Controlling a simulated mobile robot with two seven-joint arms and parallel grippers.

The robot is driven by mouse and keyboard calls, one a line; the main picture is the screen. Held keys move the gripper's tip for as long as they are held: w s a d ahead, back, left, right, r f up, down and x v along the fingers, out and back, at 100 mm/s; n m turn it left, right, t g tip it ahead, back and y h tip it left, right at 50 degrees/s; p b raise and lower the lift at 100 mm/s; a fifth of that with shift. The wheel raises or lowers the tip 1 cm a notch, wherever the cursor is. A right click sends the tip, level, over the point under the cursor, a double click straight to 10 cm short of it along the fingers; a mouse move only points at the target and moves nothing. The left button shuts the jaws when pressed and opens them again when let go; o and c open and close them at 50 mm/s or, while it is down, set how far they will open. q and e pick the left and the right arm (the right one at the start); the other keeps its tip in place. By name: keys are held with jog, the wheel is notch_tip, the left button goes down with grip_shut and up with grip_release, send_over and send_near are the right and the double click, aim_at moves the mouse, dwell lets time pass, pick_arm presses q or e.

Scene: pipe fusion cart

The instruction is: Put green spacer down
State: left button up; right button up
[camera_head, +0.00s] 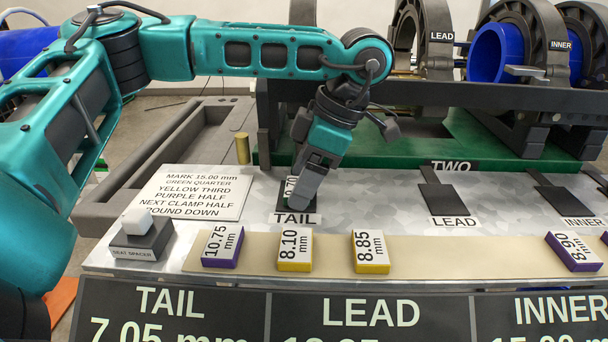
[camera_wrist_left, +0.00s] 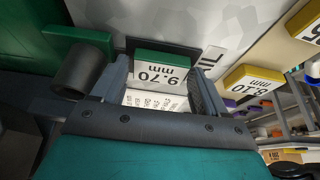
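The green spacer (camera_wrist_left: 164,69), labelled 9.70 mm, sits between the two fingertips of my left gripper (camera_wrist_left: 160,78) in the left wrist view. The fingers appear to press on its two sides. In the head view my left gripper (camera_head: 310,185) points down at the TAIL place and hides most of the spacer (camera_head: 291,188). The dark TAIL pad (camera_head: 283,205) is right behind and under it, above the TAIL label (camera_head: 296,219). I cannot tell whether the spacer touches the pad. My right gripper is not in view.
A purple spacer (camera_head: 222,246) and yellow spacers (camera_head: 295,250) (camera_head: 370,252) lie on the tan strip in front. The seat spacer block (camera_head: 145,235) stands at left, near the instruction placard (camera_head: 195,192). The LEAD pad (camera_head: 446,199) is empty. Black clamps (camera_head: 425,40) stand behind.

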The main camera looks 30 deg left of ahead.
pick_arm(q)
jog(key=shift+r, duration=0.3)
jog(key=p+v, duration=0.3)
jog(key=v, duration=0.8)
jog(key=shift+w+d+r+p, duration=0.2)
jog(key=shift+r+p, duration=0.1)
jog(key=shift+p, duration=0.1)
